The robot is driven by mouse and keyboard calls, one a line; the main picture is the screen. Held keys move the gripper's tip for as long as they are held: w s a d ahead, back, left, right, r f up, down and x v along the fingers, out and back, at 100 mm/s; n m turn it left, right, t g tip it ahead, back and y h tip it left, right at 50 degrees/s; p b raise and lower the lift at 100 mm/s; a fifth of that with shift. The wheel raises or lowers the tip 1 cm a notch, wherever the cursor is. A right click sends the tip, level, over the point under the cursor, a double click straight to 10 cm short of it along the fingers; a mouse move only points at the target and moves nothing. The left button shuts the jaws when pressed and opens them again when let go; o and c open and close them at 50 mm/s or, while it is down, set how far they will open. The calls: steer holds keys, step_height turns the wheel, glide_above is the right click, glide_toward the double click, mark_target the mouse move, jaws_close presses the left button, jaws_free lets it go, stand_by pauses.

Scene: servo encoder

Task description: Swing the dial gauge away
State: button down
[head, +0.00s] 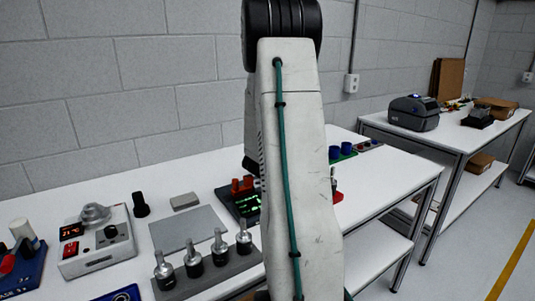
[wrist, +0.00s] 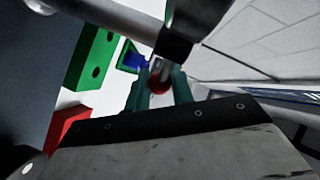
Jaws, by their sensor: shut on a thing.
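In the wrist view, the teal fingers of my gripper (wrist: 158,92) are closed around a small red knob (wrist: 159,87). A grey metal rod rises from the knob towards a dark cylindrical part (wrist: 190,25) at the top. I cannot tell which part is the dial gauge; its face does not show. In the head view, my arm fills the middle and hides my gripper and the held knob. A bit of red (head: 338,197) shows just right of my arm.
In the wrist view, a green block (wrist: 92,58) and a red block (wrist: 68,126) lie left of my gripper. In the head view, a dark device with green lights (head: 243,205), a grey plate (head: 188,230) and a rack of metal tools (head: 205,268) stand left of my arm.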

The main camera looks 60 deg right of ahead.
steer(key=shift+s, duration=0.15)
steer(key=c, duration=1.3)
jaws_free()
steer(key=shift+o, duration=0.2)
steer(key=shift+a, duration=0.2)
steer(key=w+v, duration=0.1)
steer(key=v, duration=0.6)
steer(key=shift+s+a, duration=0.15)
steer(key=shift+s, duration=0.2)
steer(key=shift+r, duration=0.1)
